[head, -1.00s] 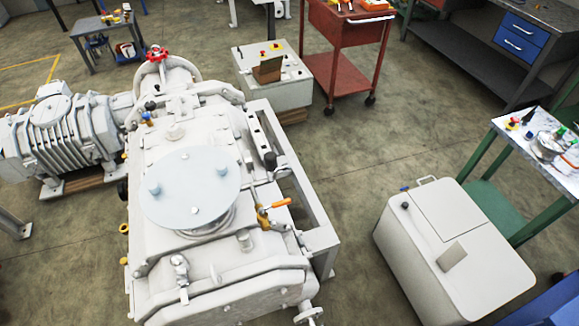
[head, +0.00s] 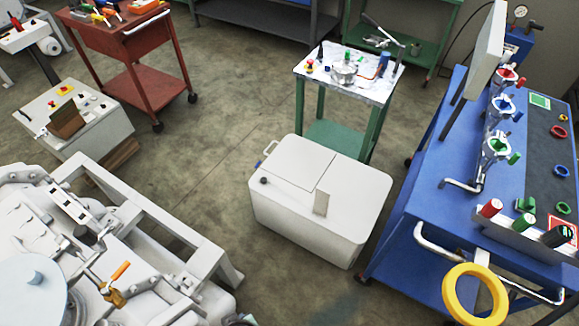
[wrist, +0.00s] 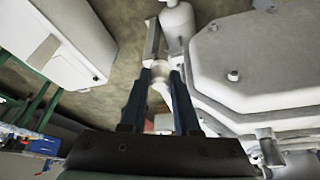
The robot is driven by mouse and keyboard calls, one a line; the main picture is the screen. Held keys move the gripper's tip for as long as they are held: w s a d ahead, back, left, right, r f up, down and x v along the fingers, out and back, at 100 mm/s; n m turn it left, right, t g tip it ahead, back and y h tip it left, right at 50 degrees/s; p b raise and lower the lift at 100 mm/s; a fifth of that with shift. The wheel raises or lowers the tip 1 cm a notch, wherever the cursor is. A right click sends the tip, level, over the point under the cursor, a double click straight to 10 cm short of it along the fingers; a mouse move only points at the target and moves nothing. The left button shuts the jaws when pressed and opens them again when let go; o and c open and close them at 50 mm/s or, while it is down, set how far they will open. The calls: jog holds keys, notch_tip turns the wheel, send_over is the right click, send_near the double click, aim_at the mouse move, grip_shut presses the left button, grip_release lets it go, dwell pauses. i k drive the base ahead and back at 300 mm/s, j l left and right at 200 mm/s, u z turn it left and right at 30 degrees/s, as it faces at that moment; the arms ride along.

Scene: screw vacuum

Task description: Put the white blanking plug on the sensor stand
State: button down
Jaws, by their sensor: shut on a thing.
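My gripper (wrist: 162,68) shows in the wrist view, its two dark blue fingers closed on a small white piece (wrist: 160,76). It looks like the white blanking plug, partly hidden by the fingers. It is held in the air, with the floor and pale machinery behind it. In the head view I cannot make out the gripper or the plug. A green-legged stand with a pale top (head: 316,67) stands at the upper middle, holding a metal pot and small coloured parts. I cannot tell for sure whether it is the sensor stand.
A white cabinet (head: 345,225) stands in front of the green stand. A blue bench (head: 440,165) with several valves and a yellow ring (head: 474,272) fills the right. The white pump (head: 150,235) lies lower left, a red cart (head: 122,55) upper left.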

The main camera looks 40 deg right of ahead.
aim_at(332, 48)
jog(key=z, duration=2.85)
jog(key=i+l+z, duration=0.15)
jog(key=z, duration=0.2)
jog(key=i+z, duration=0.15)
jog(key=z, duration=0.25)
jog(key=i+l+z, duration=0.1)
jog(key=z, duration=0.25)
jog(key=i+z, duration=0.15)
jog(key=i, duration=1.55)
jog(key=i+j+u, duration=0.15)
jog(key=i+u, duration=0.25)
jog(key=i+l+u, duration=0.1)
jog(key=i+u, duration=0.3)
jog(key=i, duration=0.2)
jog(key=i+l+u, duration=0.2)
jog(key=i+u, duration=0.25)
jog(key=i+j+u, duration=0.1)
jog(key=i+u, duration=0.2)
jog(key=i, duration=0.4)
jog(key=i+u, duration=0.35)
jog(key=i, duration=0.3)
jog(key=i+l+u, duration=0.2)
jog(key=i, duration=0.45)
jog(key=i+u, duration=0.25)
jog(key=i, duration=0.45)
jog(key=i+j+u, duration=0.15)
jog(key=i+u, duration=0.7)
jog(key=i+l+u, duration=0.3)
jog(key=i+u, duration=0.15)
jog(key=i, duration=0.1)
